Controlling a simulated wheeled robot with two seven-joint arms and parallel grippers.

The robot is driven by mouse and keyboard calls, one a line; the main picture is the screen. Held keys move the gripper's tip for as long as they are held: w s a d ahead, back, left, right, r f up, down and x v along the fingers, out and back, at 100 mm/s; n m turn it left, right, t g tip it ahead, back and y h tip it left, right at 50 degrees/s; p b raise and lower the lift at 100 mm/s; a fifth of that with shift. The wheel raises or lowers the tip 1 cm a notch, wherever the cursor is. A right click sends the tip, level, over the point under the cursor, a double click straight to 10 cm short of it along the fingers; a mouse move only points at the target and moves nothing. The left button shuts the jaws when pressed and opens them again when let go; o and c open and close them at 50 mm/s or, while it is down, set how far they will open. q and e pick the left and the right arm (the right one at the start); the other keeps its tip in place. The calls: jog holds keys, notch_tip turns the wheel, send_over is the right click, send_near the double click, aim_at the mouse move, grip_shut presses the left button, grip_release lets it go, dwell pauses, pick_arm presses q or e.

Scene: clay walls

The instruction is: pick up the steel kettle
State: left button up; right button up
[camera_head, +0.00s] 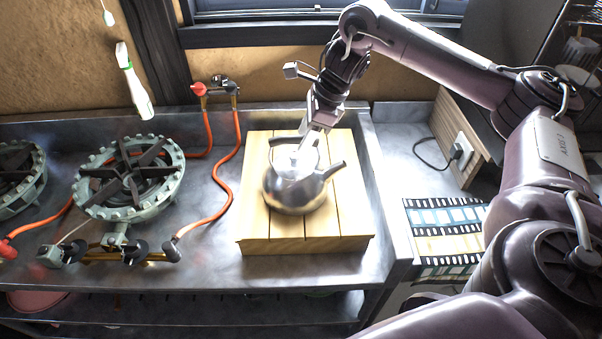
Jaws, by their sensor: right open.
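The steel kettle (290,190) stands upright on a slatted wooden board (273,226) on the metal counter. Its spout points to the right and its dark handle arches over the lid. My right gripper (303,145) reaches down from above at the kettle's top, close to the handle and lid. It is open, but its fingertips are small and bright here, and I cannot tell whether they touch the handle or straddle it. My left gripper is not in view.
A gas burner (130,180) with orange hoses (227,182) stands left of the board, with another burner (16,178) at the far left edge. A patterned cloth (443,236) lies to the right. The window sill (256,35) is behind.

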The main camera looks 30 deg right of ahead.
aim_at(298, 143)
jog(key=p+x, duration=0.1)
jog(key=x, duration=0.3)
jog(key=shift+w+d, duration=0.15)
jog(key=shift+w+f, duration=0.1)
jog(key=shift+f, duration=0.1)
jog(key=shift+c, duration=0.4)
jog(key=c, duration=0.5)
grip_shut()
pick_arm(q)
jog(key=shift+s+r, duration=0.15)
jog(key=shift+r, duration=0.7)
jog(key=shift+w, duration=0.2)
pick_arm(e)
jog(key=shift+w+r, duration=0.15)
